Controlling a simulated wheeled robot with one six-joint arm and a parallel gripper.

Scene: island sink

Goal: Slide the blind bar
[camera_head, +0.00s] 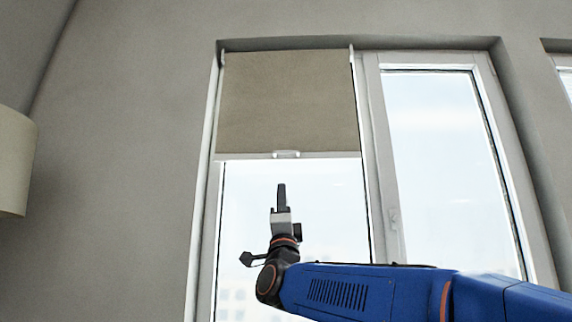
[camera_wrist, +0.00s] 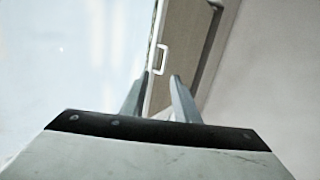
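A beige roller blind (camera_head: 286,100) covers the upper part of the left window pane. Its pale blind bar (camera_head: 240,156) runs along the lower edge, with a small white handle (camera_head: 286,153) at its middle. My gripper (camera_head: 282,186) points up below the handle, apart from it in the picture. In the wrist view, the handle (camera_wrist: 161,59) shows just beyond and between the fingertips. The two fingers of my gripper (camera_wrist: 160,77) stand apart with nothing between them. In the head view the fingers overlap, so their gap is hidden there.
A white window frame (camera_head: 375,160) divides the left pane from the right pane (camera_head: 445,160), which has a handle (camera_head: 394,218). The grey wall (camera_head: 120,150) surrounds the recess. A cream rounded object (camera_head: 14,160) is at the left edge.

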